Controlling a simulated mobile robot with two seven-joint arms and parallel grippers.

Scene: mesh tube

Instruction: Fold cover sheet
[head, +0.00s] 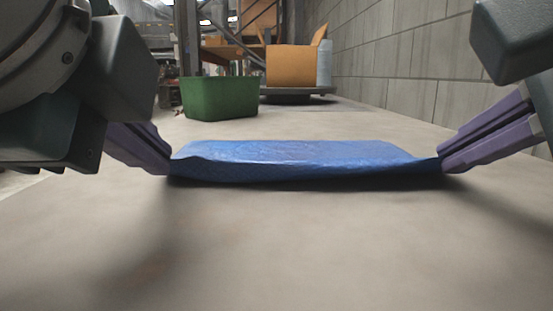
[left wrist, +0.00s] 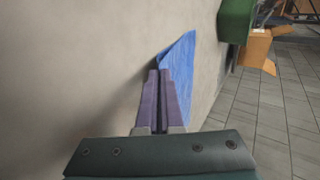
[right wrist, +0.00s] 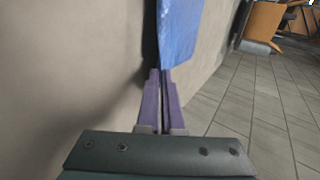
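The blue cover sheet (head: 305,157) lies across the middle of the grey table in the head view, its near edge raised a little above the surface with a shadow below. My left gripper (head: 168,165) is shut on the sheet's near left corner; the sheet also shows in the left wrist view (left wrist: 180,62) beyond the fingertips (left wrist: 160,72). My right gripper (head: 442,160) is shut on the near right corner. In the right wrist view the sheet (right wrist: 178,35) runs out from the fingertips (right wrist: 160,72).
A green bin (head: 219,97) stands behind the sheet on the left. An open cardboard box (head: 291,66) stands further back. A grey block wall (head: 400,65) runs along the right. The table (head: 290,250) in front of the sheet is clear.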

